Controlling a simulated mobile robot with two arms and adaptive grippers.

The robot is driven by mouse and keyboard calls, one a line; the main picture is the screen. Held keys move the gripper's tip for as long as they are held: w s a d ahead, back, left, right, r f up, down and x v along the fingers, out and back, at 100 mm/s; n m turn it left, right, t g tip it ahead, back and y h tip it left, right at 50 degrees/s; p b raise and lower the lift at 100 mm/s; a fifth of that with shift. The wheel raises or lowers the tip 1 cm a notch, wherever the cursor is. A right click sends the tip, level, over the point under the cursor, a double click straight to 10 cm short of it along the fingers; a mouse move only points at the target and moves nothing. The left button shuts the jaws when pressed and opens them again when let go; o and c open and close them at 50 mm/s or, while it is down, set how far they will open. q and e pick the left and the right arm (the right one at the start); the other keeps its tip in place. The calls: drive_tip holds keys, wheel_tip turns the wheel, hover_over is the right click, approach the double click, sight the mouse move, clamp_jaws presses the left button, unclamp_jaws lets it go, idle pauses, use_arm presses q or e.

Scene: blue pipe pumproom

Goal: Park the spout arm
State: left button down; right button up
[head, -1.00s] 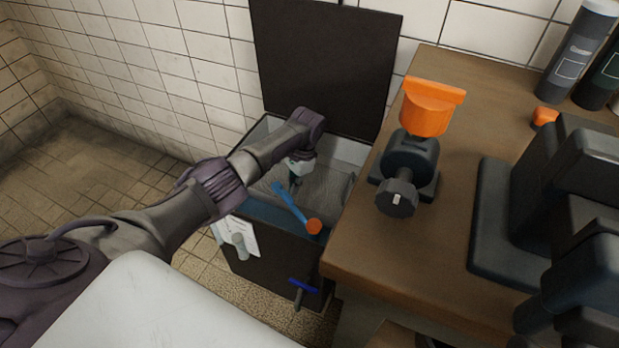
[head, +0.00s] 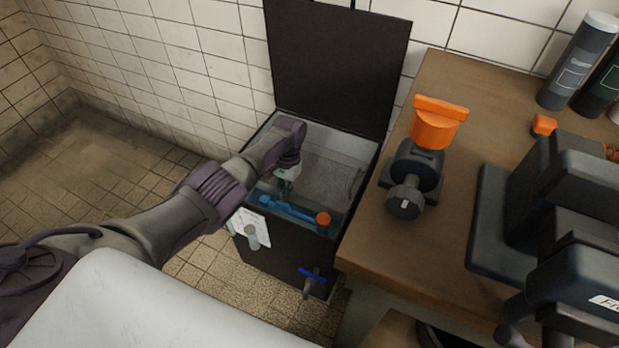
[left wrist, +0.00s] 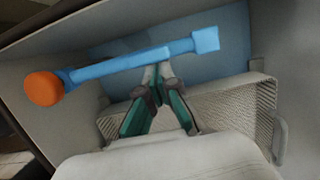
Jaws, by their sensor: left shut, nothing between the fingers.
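The spout arm (head: 292,210) is a blue bar with an orange knob (head: 323,219) at its right end. In the head view it lies nearly along the front side of the open dark box (head: 290,259), its blue end to the left. My left gripper (head: 284,190) reaches into the box just behind the bar. In the left wrist view the spout arm (left wrist: 140,62) crosses the picture, with its orange knob (left wrist: 44,88) at left. My left gripper (left wrist: 158,72) is shut and empty, its tips close to the bar's middle; I cannot tell if they touch. My right gripper is out of view.
The box's black lid (head: 338,60) stands open against the tiled wall. A wooden bench (head: 450,235) at right carries an orange-topped dark fitting (head: 412,170) and dark equipment (head: 580,215). A blue-handled tap (head: 312,276) sticks out of the box front. Floor at left is clear.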

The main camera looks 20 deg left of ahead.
use_arm(q)
drive_tip(key=shift+s, duration=0.2)
idle(0.4)
drive_tip(key=v, duration=1.2)
drive_tip(key=shift+w, duration=0.1)
